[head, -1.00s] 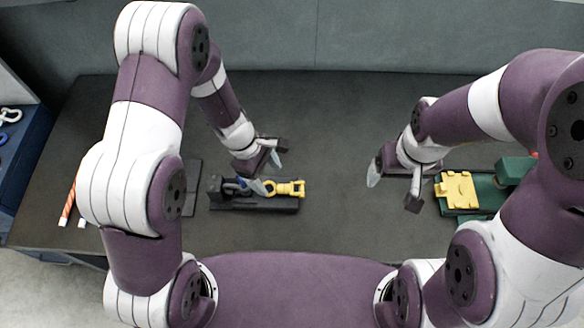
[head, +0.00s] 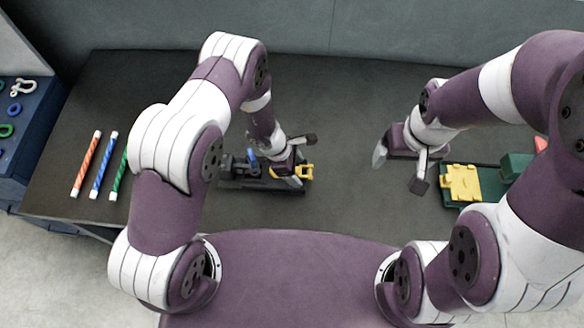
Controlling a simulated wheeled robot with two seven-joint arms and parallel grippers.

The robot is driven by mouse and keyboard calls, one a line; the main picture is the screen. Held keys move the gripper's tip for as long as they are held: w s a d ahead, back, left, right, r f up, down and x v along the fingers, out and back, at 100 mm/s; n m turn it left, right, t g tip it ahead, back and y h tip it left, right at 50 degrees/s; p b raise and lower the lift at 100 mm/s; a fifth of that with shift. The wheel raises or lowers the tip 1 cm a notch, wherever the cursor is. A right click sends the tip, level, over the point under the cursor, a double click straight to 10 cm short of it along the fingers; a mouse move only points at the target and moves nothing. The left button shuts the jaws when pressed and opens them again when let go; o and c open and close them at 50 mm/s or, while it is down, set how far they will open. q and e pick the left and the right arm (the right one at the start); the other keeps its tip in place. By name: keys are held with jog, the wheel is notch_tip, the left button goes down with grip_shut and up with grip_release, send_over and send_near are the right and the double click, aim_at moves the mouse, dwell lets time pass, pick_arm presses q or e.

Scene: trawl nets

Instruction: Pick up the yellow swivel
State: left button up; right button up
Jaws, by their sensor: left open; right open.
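The yellow swivel (head: 306,171) lies on the right part of a black holder (head: 262,186) near the middle of the table. Only its right end shows clearly; my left gripper hides the rest. My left gripper (head: 300,160) is open and over the swivel, with its fingers around or just above it; I cannot tell whether they touch it. A blue part (head: 252,155) shows at the left of the holder. My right gripper (head: 400,170) is open and empty, to the right of the swivel and apart from it.
A green fixture with a yellow plate (head: 461,183) stands at the right, close to my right gripper. Orange, blue and green rods (head: 104,164) lie at the left. A blue rack (head: 36,130) with shackles and rings stands at the far left. The table's back is clear.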

aim_at(299, 172)
pick_arm(q)
jog(key=shift+w+d, duration=0.1)
jog(key=shift+d, duration=0.05)
jog(key=shift+c, duration=0.3)
grip_shut()
jog(key=shift+r, duration=0.1)
jog(key=shift+r, duration=0.25)
jog(key=r, duration=0.1)
jog(key=r+b, duration=0.2)
jog(key=shift+s+d+r, duration=0.3)
jog(key=shift+s+d, duration=0.05)
jog(key=shift+d, duration=0.05)
jog(key=s+d+r+b, duration=0.2)
jog(key=s+d+r, duration=0.4)
jog(key=s+d, duration=0.1)
jog(key=shift+s+d+r, duration=0.15)
jog(key=shift+s+r, duration=0.2)
jog(key=shift+r, duration=0.05)
